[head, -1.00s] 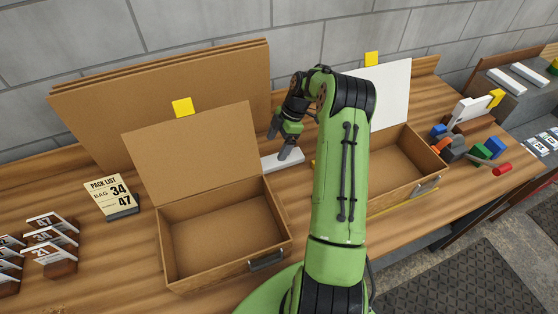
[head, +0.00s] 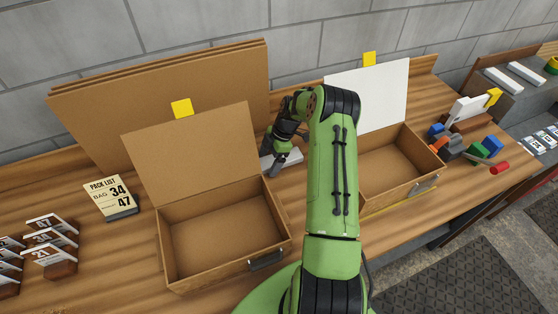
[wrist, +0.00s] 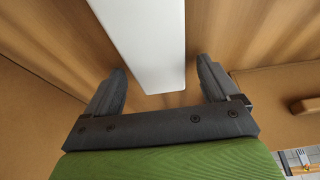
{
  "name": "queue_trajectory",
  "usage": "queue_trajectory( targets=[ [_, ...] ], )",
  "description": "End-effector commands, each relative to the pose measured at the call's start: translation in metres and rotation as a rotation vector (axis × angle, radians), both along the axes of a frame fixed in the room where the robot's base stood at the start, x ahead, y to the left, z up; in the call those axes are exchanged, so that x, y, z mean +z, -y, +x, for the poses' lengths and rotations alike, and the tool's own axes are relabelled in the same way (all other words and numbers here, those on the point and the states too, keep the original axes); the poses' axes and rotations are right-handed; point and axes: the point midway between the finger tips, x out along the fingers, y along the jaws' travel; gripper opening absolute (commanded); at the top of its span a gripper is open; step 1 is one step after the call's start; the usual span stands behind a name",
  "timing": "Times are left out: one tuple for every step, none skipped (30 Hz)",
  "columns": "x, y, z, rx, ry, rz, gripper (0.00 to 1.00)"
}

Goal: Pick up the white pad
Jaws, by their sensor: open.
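The white pad (head: 283,159) lies on the wooden table between the two open cases, partly hidden by my arm in the head view. In the wrist view the white pad (wrist: 146,38) is a long white bar reaching down from the top edge. Its near end lies between the lines of my two fingers, with a gap on each side. My gripper (wrist: 160,82) is open and empty. In the head view my gripper (head: 277,168) points down at the pad's left part. I cannot tell its height above the table.
An open brown case (head: 225,228) stands at left of my arm and another open case with a white lid (head: 385,97) at right. A pack list sign (head: 110,197) and numbered tags (head: 50,243) are at left. Coloured blocks (head: 490,147) lie at right. Brown boards (head: 180,80) lean behind.

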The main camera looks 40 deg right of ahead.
Motion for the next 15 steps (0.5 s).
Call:
queue_trajectory(
  targets=[
    [-0.0013,0.0000,0.0000,0.000,0.000,0.000,0.88],
    [-0.0015,0.0000,0.0000,0.000,0.000,0.000,0.88],
    [-0.0018,0.0000,0.0000,0.000,0.000,0.000,0.88],
    [-0.0021,0.0000,-0.0001,0.000,0.000,0.000,0.88],
    [-0.0023,0.0000,0.0000,0.000,0.000,0.000,0.88],
    [-0.0026,0.0000,0.0000,0.000,0.000,0.000,0.88],
    [-0.0028,0.0000,-0.0001,0.000,0.000,0.000,0.88],
    [-0.0030,-0.0001,-0.0001,0.001,0.000,0.000,0.88],
    [-0.0032,-0.0001,-0.0001,0.001,0.000,0.000,0.88],
    [-0.0035,0.0000,-0.0001,0.001,0.000,0.000,0.88],
    [-0.0037,0.0000,0.0000,0.001,0.000,0.000,0.88],
    [-0.0040,0.0000,-0.0001,0.001,0.000,0.000,0.88],
    [-0.0042,0.0001,-0.0001,0.001,0.000,0.000,0.88],
    [-0.0044,0.0001,-0.0001,0.001,0.000,0.000,0.88],
    [-0.0038,0.0001,-0.0001,0.001,0.000,0.000,0.82]
  ],
)
